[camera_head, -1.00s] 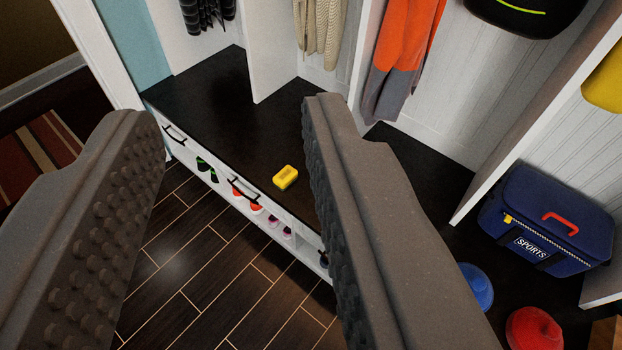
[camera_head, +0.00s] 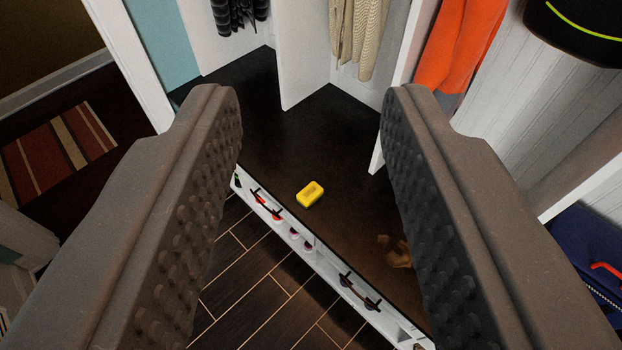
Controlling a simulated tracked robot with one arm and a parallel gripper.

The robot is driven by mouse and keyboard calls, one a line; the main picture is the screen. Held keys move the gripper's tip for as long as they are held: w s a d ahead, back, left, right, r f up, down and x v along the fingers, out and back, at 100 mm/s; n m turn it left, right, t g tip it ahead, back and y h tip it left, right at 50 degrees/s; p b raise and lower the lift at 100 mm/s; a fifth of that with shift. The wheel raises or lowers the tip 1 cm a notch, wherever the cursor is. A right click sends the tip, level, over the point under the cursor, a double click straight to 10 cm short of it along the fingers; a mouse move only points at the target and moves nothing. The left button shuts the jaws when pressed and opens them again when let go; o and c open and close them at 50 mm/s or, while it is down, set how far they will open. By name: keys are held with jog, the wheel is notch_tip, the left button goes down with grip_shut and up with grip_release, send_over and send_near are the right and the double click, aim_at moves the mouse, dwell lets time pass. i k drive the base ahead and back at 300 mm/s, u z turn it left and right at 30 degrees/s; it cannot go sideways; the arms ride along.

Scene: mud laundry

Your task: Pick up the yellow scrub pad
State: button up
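The yellow scrub pad (camera_head: 310,194) is a small block lying on the dark bench top (camera_head: 270,140), near its front edge. My gripper (camera_head: 312,100) is open, with its two studded grey fingers wide apart and nothing between them. The pad shows in the gap between the fingers, farther off and below, apart from both.
White dividers (camera_head: 302,70) rise from the bench, with hanging clothes such as an orange jacket (camera_head: 462,45). A brown object (camera_head: 396,250) lies on the bench, partly behind the right finger. A blue bag (camera_head: 585,255) is at right. Shoes sit in cubbies below.

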aim_at(313, 192)
jog(key=i, duration=0.65)
jog(key=k, duration=1.3)
jog(key=u, duration=0.35)
jog(key=i, duration=2)
jog(key=z, duration=0.65)
